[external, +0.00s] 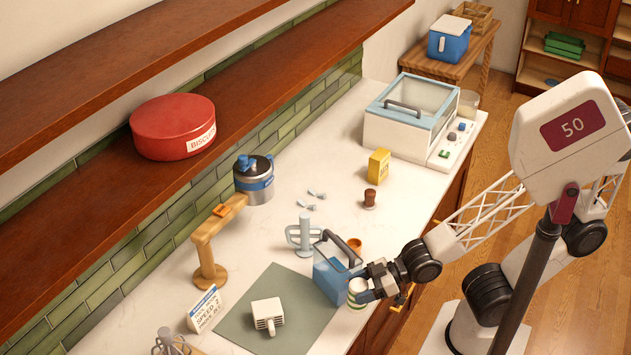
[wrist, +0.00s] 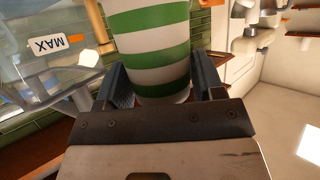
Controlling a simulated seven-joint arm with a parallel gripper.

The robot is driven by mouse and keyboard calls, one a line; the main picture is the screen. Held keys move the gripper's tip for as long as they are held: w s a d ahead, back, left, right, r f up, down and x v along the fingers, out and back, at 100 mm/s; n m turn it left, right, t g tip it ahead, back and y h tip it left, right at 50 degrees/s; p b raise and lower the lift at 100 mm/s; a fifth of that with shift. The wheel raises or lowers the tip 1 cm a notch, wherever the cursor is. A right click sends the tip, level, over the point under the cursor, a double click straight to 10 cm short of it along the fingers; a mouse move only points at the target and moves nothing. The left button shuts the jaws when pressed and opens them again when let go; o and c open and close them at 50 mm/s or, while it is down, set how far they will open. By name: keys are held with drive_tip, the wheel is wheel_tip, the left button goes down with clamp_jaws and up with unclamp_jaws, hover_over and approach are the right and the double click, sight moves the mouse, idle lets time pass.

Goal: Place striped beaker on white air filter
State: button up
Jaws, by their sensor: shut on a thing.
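The striped beaker, green and white, is in my gripper (external: 367,287) in the external view, by the counter's front edge. In the wrist view the striped beaker (wrist: 147,48) stands between the two dark fingers of my gripper (wrist: 160,80), which are shut on it. A white slotted block (external: 267,312), which looks like the white air filter, lies on the grey-green mat, left of and apart from my gripper. The air filter does not show clearly in the wrist view.
A clear blue jug (external: 330,270) with a dark handle stands right beside the beaker, between it and the mat (external: 238,322). Its MAX label (wrist: 55,43) shows close by in the wrist view.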

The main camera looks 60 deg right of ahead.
drive_tip(key=w+a+r+h, duration=0.1)
drive_tip(key=w+a+r, duration=0.2)
drive_tip(key=w, duration=0.3)
drive_tip(key=w+a+r, duration=0.2)
drive_tip(key=w+a, duration=0.1)
drive_tip(key=w, duration=0.2)
wheel_tip(320, 180, up, 3)
drive_tip(key=m+t, duration=0.1)
drive_tip(key=m, duration=0.1)
hover_over(269, 308)
drive_tip(key=shift+f+h, duration=0.2)
drive_tip(key=shift+h, duration=0.2)
drive_tip(key=shift+f, duration=0.1)
wheel_tip(269, 308, down, 6)
drive_tip(key=shift+f, duration=1.9)
drive_tip(key=shift+f, duration=0.15)
drive_tip(key=o, duration=0.9)
drive_tip(key=shift+o, duration=0.2)
